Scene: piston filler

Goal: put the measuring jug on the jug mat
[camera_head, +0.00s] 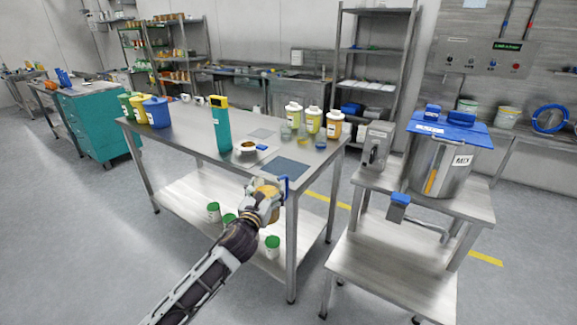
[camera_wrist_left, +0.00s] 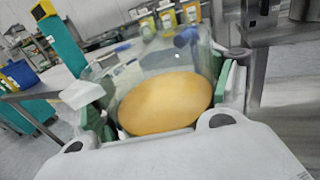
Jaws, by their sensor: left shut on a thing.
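My left gripper (camera_head: 265,203) is shut on the measuring jug (camera_wrist_left: 165,100). The jug is clear, with yellow-orange contents, and sits between the green finger pads in the left wrist view. In the head view the gripper mostly hides it; a blue part (camera_head: 284,186) shows beside the fingers. The gripper holds it at the front edge of the steel table, in front of a dark blue mat (camera_head: 287,167). A greyer mat (camera_head: 261,133) lies farther back. I cannot tell which is the jug mat. My right gripper is not in view.
On the table (camera_head: 190,150) stand a teal carton with a yellow top (camera_head: 221,128), a small bowl (camera_head: 246,148), glassware (camera_head: 303,138) and several lidded jars. The dark blue mat looks bare. The filler stand with its steel hopper (camera_head: 440,165) is at the right.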

